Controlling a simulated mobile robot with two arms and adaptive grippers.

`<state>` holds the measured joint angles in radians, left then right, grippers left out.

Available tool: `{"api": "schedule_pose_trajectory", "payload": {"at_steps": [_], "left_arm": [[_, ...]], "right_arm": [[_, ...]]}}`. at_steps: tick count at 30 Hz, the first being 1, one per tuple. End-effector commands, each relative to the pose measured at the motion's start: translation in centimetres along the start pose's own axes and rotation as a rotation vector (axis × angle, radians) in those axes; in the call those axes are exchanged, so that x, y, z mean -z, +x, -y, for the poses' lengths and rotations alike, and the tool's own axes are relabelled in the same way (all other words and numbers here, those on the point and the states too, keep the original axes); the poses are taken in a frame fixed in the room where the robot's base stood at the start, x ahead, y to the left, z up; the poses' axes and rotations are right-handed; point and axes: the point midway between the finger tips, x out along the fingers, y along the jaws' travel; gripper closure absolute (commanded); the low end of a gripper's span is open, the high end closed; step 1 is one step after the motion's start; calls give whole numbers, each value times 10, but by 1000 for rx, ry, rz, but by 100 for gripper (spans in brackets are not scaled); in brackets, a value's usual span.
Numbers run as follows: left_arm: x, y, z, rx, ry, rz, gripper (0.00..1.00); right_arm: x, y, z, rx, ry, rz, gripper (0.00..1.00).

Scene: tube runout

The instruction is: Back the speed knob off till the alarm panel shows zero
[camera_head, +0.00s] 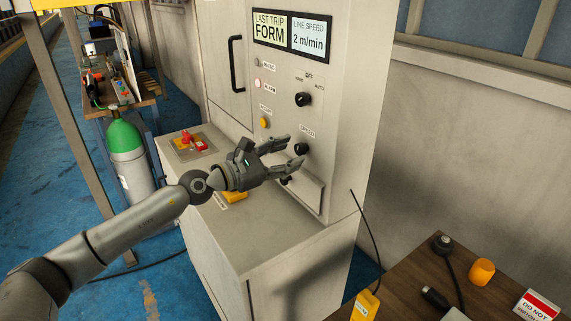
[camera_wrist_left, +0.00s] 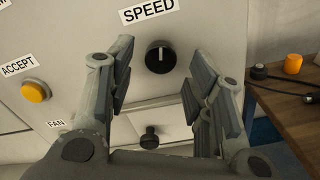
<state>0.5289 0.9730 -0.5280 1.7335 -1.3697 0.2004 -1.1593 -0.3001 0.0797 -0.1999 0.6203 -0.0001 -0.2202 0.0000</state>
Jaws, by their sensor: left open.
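The black speed knob (camera_head: 301,149) is on the front of the grey cabinet, below a SPEED label. In the left wrist view the speed knob (camera_wrist_left: 159,57) shows a white pointer line aimed up. The display panel (camera_head: 290,36) reads "LAST TRIP FORM" and "LINE SPEED 2 m/min". My left gripper (camera_head: 292,153) is open in front of the cabinet. In the left wrist view its fingers (camera_wrist_left: 166,88) stand to either side below the knob, with a gap between them and no clear contact. The right gripper is not in view.
Above is a HAND/OFF/AUTO selector (camera_head: 303,100). An amber accept button (camera_wrist_left: 36,91) is left of the fingers. A small black fan knob (camera_wrist_left: 150,138) is below. A brown table (camera_head: 408,284) with loose items stands at the right; a green-topped cylinder (camera_head: 127,160) stands at the left.

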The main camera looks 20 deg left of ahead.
Motion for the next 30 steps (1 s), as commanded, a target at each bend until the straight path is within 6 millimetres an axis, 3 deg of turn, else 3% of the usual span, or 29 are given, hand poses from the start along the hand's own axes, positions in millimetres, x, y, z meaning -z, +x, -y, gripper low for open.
{"api": "schedule_pose_trajectory", "payload": {"at_steps": [26, 30], "left_arm": [[-1, 20, 0, 0, -9, 0, 53], [-1, 20, 0, 0, -10, 0, 67]], "right_arm": [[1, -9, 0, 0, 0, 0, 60], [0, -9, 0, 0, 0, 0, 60]]}}
